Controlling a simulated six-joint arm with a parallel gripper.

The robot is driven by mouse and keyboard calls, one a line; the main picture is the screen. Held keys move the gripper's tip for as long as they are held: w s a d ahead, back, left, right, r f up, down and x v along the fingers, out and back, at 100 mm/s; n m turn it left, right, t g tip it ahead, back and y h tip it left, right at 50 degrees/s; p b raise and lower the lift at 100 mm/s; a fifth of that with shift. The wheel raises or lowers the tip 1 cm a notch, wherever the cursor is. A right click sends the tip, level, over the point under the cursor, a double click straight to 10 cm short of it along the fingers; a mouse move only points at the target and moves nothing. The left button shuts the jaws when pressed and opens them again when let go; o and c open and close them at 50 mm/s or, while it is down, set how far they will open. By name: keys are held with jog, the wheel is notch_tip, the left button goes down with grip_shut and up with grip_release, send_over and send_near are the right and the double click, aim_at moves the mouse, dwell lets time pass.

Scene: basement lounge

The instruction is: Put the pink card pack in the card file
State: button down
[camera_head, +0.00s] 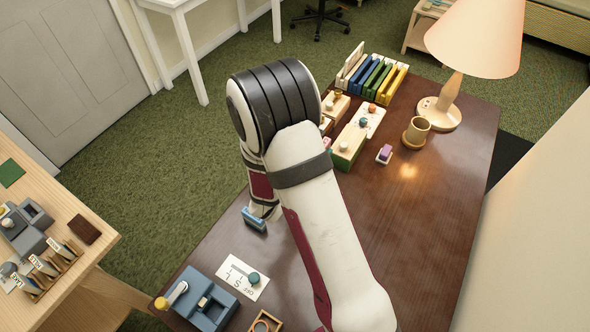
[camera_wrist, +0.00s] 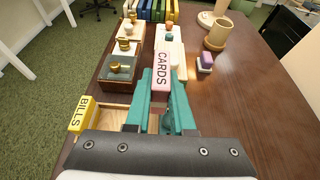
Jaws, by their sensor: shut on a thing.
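The pink card pack (camera_wrist: 161,70), lettered CARDS, stands upright between the teal fingers of my gripper (camera_wrist: 160,98) in the wrist view. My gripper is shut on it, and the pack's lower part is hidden. A wooden holder with a yellow BILLS block (camera_wrist: 84,115) is just left of the fingers. I cannot tell which thing is the card file.
Wooden boxes with knobs (camera_head: 348,147) and a row of coloured files (camera_head: 372,77) stand beyond. A purple block (camera_head: 385,152), mug (camera_head: 416,131) and lamp (camera_head: 440,112) stand right. A blue-grey device (camera_head: 203,302) and white card (camera_head: 242,276) lie near. The table's right side is clear.

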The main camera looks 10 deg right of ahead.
jog(key=w+a+f, duration=0.1)
jog(key=a, duration=0.1)
jog(key=w+a+f, duration=0.2)
jog(key=a+f, duration=0.1)
jog(key=shift+w+a, duration=0.3)
jog(key=shift+w+a+f, duration=0.1)
jog(key=shift+a+f, duration=0.05)
jog(key=shift+f, duration=1)
jog(key=shift+w+a+f, duration=0.1)
jog(key=shift+f, duration=1)
jog(key=shift+f, duration=0.1)
jog(key=c, duration=1.1)
grip_release()
jog(key=shift+o, duration=0.2)
